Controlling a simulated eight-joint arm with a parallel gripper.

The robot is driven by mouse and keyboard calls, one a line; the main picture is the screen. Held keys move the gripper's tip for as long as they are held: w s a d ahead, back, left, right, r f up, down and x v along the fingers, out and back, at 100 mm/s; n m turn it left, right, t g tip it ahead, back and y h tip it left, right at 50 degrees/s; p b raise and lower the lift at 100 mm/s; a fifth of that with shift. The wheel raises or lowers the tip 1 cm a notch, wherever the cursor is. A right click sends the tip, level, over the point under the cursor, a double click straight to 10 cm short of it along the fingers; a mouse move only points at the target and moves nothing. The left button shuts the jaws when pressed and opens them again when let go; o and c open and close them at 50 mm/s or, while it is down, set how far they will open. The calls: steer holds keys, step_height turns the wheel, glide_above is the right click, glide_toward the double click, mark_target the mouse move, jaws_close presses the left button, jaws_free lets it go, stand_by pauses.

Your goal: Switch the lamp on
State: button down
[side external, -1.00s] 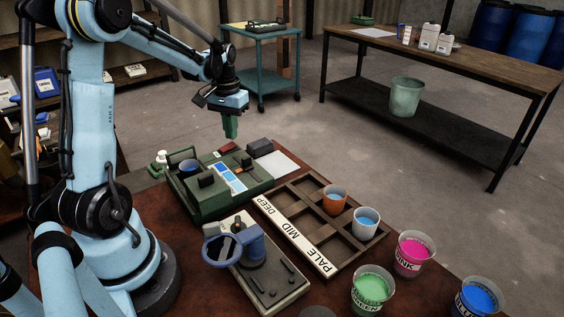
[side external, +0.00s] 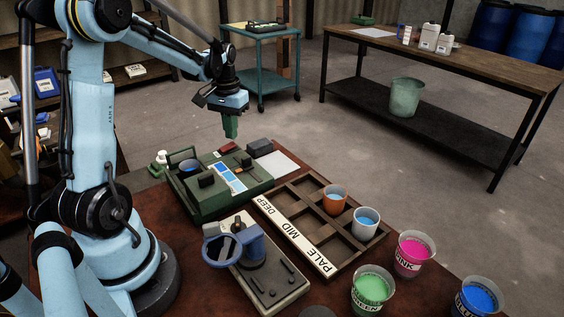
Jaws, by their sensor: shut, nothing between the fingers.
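My gripper (side external: 231,128) is shut and empty, pointing down in the air above the back edge of the green device (side external: 203,208). My gripper appears apart from the device.
A grey device (side external: 282,288) with a blue vessel stands in front. Green (side external: 369,293), pink (side external: 411,257) and blue (side external: 477,301) tubs stand right.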

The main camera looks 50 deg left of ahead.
mark_target(234, 144)
steer(key=shift+f, duration=1.05)
stand_by(1.0)
steer(key=shift+r, duration=3.55)
steer(key=shift+d, duration=0.2)
steer(key=s+d+m+t, duration=0.2)
steer(key=d+m+t, duration=0.1)
steer(key=d, duration=0.9)
steer(key=s+d+r+m+t, duration=0.1)
steer(key=s+d+m+t, duration=0.1)
steer(key=d, duration=0.9)
steer(key=shift+s+d+r+m+t, duration=0.35)
steer(key=shift+m+t, duration=0.15)
steer(key=shift+t, duration=0.6)
